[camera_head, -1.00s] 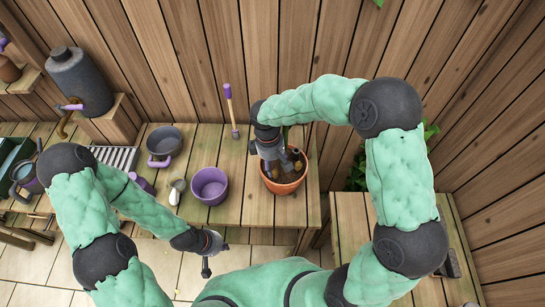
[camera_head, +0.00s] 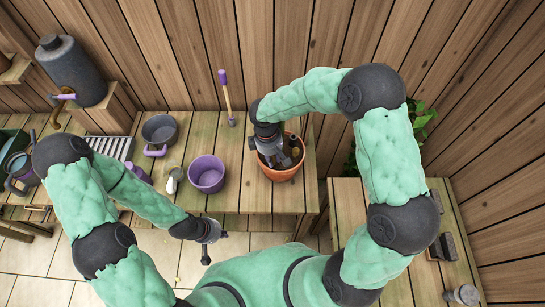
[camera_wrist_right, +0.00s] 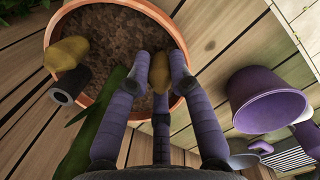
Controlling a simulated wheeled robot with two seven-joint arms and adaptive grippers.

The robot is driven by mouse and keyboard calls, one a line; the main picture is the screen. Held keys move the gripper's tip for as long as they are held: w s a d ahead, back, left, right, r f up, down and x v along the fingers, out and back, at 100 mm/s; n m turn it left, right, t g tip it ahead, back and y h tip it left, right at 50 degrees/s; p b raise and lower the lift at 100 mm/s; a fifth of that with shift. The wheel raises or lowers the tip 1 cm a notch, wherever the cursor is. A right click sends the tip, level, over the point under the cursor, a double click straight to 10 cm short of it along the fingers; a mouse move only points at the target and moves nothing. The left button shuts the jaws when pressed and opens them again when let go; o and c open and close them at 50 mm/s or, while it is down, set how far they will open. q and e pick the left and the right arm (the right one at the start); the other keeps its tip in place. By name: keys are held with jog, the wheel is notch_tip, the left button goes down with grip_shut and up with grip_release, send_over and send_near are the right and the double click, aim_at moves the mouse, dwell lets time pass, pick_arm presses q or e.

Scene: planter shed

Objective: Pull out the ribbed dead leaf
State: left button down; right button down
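A terracotta pot (camera_head: 281,175) of dark soil stands on the bench, partly covered by my right gripper (camera_head: 270,152) in the head view. In the right wrist view the pot rim (camera_wrist_right: 52,30) surrounds bare soil. One yellow-brown leaf (camera_wrist_right: 160,73) lies between the fingertips of my right gripper (camera_wrist_right: 161,65), which close in on both its sides. Another yellow-brown leaf (camera_wrist_right: 68,53) lies near the rim at left. Ribs are too fine to make out on either leaf. My left gripper (camera_head: 214,247) hangs empty in front of the bench, its fingers spread.
A dark hollow cylinder (camera_wrist_right: 70,85) and a long green leaf (camera_wrist_right: 90,120) are at the pot's left in the wrist view. A purple pot (camera_head: 207,174), a grey pan (camera_head: 160,131) and a purple-handled tool (camera_head: 227,98) are left of the terracotta pot.

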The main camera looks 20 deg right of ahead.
aim_at(274, 158)
jog(key=c, duration=1.9)
grip_release()
jog(key=shift+s, duration=0.1)
jog(key=shift+c, duration=0.2)
grip_shut()
jog(key=shift+r+p, duration=0.5)
jog(key=shift+r, duration=0.2)
jog(key=shift+r+p, duration=1.25)
jog(key=shift+r, duration=0.55)
